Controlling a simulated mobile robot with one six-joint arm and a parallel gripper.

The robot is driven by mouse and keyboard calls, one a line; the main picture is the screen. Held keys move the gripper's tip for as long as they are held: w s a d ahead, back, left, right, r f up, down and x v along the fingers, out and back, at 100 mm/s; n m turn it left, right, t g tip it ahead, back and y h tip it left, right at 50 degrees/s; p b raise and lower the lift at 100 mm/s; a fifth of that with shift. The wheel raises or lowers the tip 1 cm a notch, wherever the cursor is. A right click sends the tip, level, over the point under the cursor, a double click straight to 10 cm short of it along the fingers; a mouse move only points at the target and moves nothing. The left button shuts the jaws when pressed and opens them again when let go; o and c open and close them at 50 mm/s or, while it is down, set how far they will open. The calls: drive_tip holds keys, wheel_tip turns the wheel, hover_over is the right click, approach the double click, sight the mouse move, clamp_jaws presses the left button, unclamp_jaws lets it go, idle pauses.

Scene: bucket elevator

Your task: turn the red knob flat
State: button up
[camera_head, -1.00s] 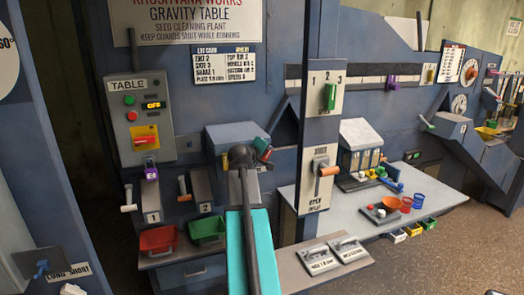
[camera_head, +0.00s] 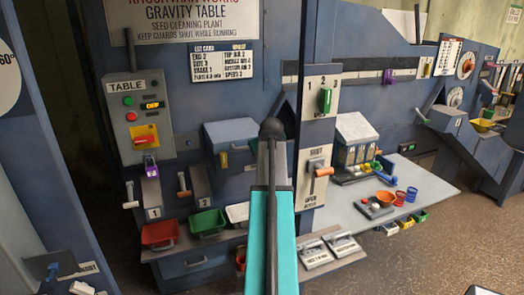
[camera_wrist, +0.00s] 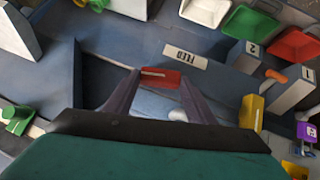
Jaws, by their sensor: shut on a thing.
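In the wrist view, a red knob (camera_wrist: 161,78) with a pale line on it sits between the fingertips of my gripper (camera_wrist: 160,82). It lies nearly level across that picture, close to a white FEED label (camera_wrist: 185,56). My gripper's dark fingers are shut on the red knob, one at each end. In the head view my arm hides the gripper and this knob. Another red knob (camera_head: 144,140), on a yellow plate, is on the grey TABLE box (camera_head: 138,110) at the left, away from my gripper.
A blue box (camera_head: 228,136) with a yellow handle (camera_head: 223,160) stands left of my arm. Orange-handled levers and red (camera_head: 160,234) and green (camera_head: 206,223) bins are lower left. A post with a green knob (camera_head: 325,100) and an orange SHUT lever (camera_head: 322,171) stands close on the right.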

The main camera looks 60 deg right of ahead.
drive_tip(key=shift+d+m+t+y, duration=0.2)
drive_tip(key=shift+m+t+y, duration=0.1)
drive_tip(key=shift+a, duration=0.1)
idle(0.3)
drive_tip(key=o, duration=1)
drive_tip(key=shift+f, duration=0.15)
drive_tip(key=shift+o, duration=0.2)
drive_tip(key=b+v, duration=0.3)
drive_tip(key=v, duration=1.1)
drive_tip(key=shift+d, duration=0.25)
